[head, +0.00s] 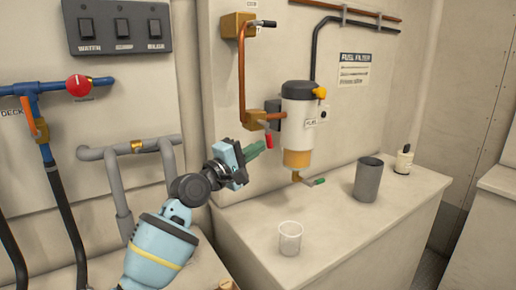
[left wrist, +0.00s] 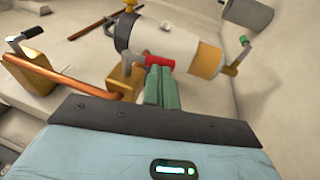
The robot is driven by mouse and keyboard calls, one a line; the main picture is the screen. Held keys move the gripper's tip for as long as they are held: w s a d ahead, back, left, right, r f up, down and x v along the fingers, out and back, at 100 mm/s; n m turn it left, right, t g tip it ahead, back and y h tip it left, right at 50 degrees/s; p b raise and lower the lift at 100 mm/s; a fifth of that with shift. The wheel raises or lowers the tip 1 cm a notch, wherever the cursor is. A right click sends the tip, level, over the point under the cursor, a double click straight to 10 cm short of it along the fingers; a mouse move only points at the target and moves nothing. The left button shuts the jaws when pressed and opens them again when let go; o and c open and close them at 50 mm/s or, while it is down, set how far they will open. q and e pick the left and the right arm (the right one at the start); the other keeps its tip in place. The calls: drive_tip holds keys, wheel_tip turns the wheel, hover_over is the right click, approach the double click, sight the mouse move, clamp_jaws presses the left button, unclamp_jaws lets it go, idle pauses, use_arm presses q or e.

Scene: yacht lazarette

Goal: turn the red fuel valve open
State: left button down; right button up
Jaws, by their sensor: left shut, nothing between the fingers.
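The red fuel valve lever (head: 268,140) hangs down from a brass valve body (head: 255,120) on the copper pipe, left of the white fuel filter (head: 297,112). In the left wrist view the red lever (left wrist: 158,61) lies across just beyond my fingertips. My left gripper (head: 262,147) has green fingers, shut together with nothing between them. Its tips are at the lever's lower end; I cannot tell whether they touch it. The fingers also show in the left wrist view (left wrist: 158,75). My right gripper is not in view.
A green-handled drain (head: 315,182) sits below the filter. A clear cup (head: 290,238), a dark grey cup (head: 368,180) and a small bottle (head: 404,160) stand on the white counter (head: 335,225). A red knob (head: 79,86) is on blue piping at left.

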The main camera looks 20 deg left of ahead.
use_arm(q)
drive_tip(key=shift+w+d+r, duration=0.1)
drive_tip(key=shift+w+d, duration=0.1)
drive_tip(key=shift+w, duration=0.25)
